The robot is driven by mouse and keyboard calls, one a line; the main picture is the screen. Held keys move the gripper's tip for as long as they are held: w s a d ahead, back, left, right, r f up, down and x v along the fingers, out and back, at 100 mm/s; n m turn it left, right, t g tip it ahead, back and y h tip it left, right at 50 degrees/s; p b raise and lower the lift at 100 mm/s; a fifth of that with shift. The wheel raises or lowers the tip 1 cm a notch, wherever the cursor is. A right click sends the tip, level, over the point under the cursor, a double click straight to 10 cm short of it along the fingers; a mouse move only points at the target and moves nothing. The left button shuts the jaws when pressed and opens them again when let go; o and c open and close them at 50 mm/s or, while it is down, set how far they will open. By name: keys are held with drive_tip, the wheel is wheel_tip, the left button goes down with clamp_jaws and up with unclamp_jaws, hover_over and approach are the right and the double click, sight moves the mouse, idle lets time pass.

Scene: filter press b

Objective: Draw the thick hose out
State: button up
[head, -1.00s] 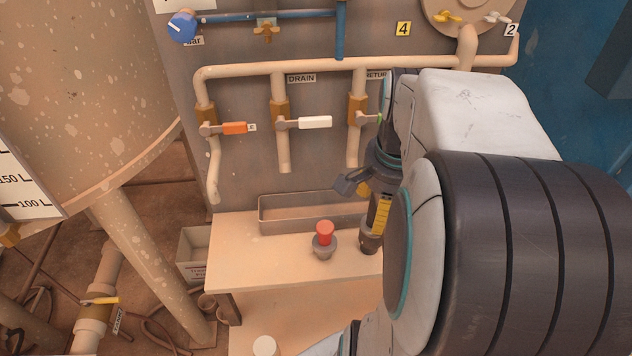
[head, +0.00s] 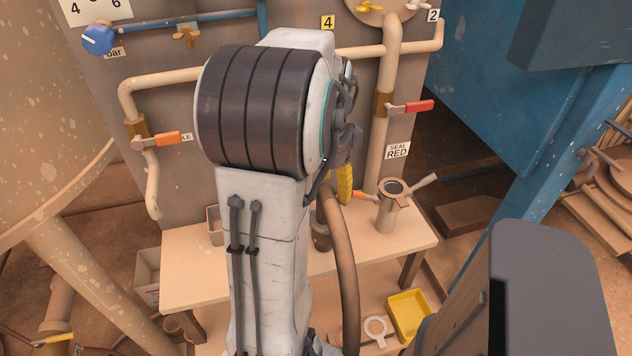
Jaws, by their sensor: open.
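The thick brown hose (head: 345,265) arches up beside my arm, then runs down past the front edge of the bench. Its upper end lies close to my arm, and I cannot tell what it joins. My gripper (head: 347,140) is open, just right of my arm's big dark joint, above the top of the hose. My arm covers part of it, and the fingertips are hard to make out. I see no grip on the hose. A yellow ridged piece (head: 345,183) shows just below the gripper. A dark fitting (head: 321,238) stands on the bench beside the hose, partly hidden.
The bench (head: 190,265) carries a metal cup with a handle (head: 388,210) at right. A red-lever valve (head: 415,106) and an orange-lever valve (head: 163,139) are on the panel pipes. A yellow tray (head: 408,315) sits below. A blue frame (head: 470,130) stands right.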

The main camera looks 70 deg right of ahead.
sight(324, 207)
drive_tip(key=shift+f+b, duration=0.3)
drive_tip(key=shift+f, duration=2.55)
drive_tip(key=shift+c, duration=0.4)
clamp_jaws()
